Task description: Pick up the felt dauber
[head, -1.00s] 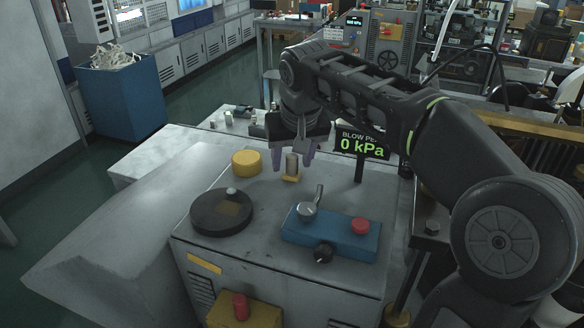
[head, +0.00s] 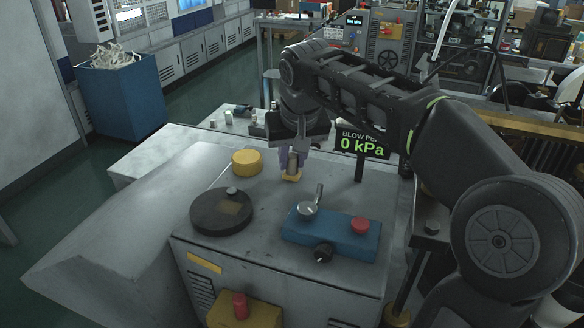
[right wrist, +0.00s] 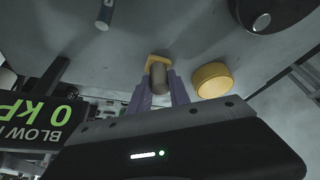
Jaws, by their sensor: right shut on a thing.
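The felt dauber (head: 292,163) is a small grey-brown cylinder standing upright at a yellow base (head: 291,178) on the grey machine top. It also shows in the right wrist view (right wrist: 159,80), with the yellow base beyond it. My right gripper (head: 293,155) points down from above, with its purple fingers closed against both sides of the dauber. The dauber's upper part is partly hidden by the gripper. Whether the dauber has left its base cannot be told. My left gripper is not in view.
A yellow round block (head: 246,162) stands just left of the gripper. A dark disc (head: 212,222) and a blue control box (head: 340,238) with a lever and red button lie nearer. A pressure display (head: 361,146) reading 0 kPa stands close on the right.

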